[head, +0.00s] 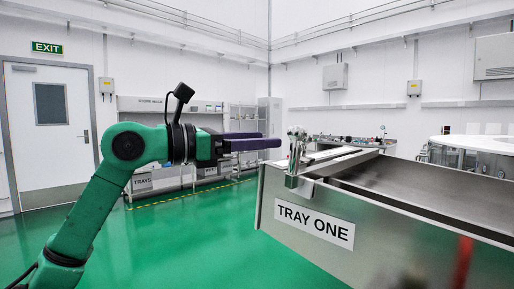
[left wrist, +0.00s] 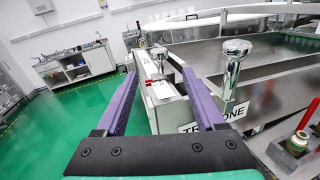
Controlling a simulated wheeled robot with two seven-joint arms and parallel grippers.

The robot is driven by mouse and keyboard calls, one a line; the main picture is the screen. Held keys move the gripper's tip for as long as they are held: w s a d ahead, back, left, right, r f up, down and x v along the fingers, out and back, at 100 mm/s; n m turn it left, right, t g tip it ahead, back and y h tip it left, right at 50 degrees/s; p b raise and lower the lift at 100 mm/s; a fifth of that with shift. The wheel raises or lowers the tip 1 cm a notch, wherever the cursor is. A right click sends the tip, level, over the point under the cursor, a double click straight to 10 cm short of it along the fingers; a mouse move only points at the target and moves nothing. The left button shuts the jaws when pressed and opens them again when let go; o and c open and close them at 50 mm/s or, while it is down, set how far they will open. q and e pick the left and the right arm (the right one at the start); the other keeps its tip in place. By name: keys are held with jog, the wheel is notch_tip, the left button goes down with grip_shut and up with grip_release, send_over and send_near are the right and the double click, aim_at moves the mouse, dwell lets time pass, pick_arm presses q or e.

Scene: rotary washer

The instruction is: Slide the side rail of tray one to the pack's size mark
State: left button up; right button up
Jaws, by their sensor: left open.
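Tray one (head: 400,222) is a large steel tray at the right of the head view, with a black-lettered "TRAY ONE" label (head: 315,226) on its near side. A bright metal knob on a post (head: 296,145) stands at its left corner; a shiny knob (left wrist: 235,62) also shows in the left wrist view. A pale-topped metal bar (head: 335,160), possibly the side rail, runs back from the corner. My left gripper (head: 277,143) has purple fingers, open and empty, left of the knob. In the left wrist view its fingers (left wrist: 159,74) frame the tray's end. I cannot make out the pack.
A blurred red strip (head: 462,262) shows on the tray's near side. A green and brass fitting (left wrist: 298,145) is at the right of the left wrist view. A bench (left wrist: 75,65) and shelves stand at the back. The green floor left of the tray is clear.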

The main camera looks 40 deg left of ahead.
pick_arm(q)
jog(key=p+x, duration=0.3)
jog(key=p, duration=0.1)
jog(key=r+p+x, duration=0.1)
jog(key=p+x, duration=0.2)
jog(key=p, duration=0.1)
jog(key=p+x, duration=0.3)
jog(key=p, duration=0.1)
jog(key=shift+w+d+r, duration=0.15)
jog(key=shift+w+r, duration=0.2)
jog(key=x, duration=0.1)
jog(key=p+x, duration=0.1)
jog(key=x, duration=0.1)
jog(key=p+x, duration=0.1)
jog(key=shift+w+d+f, duration=0.1)
jog(key=shift+w+f, duration=0.25)
jog(key=shift+f, duration=0.05)
jog(key=shift+w+d+f, duration=0.1)
jog(key=shift+w+f, duration=0.1)
jog(key=shift+w, duration=0.05)
grip_shut()
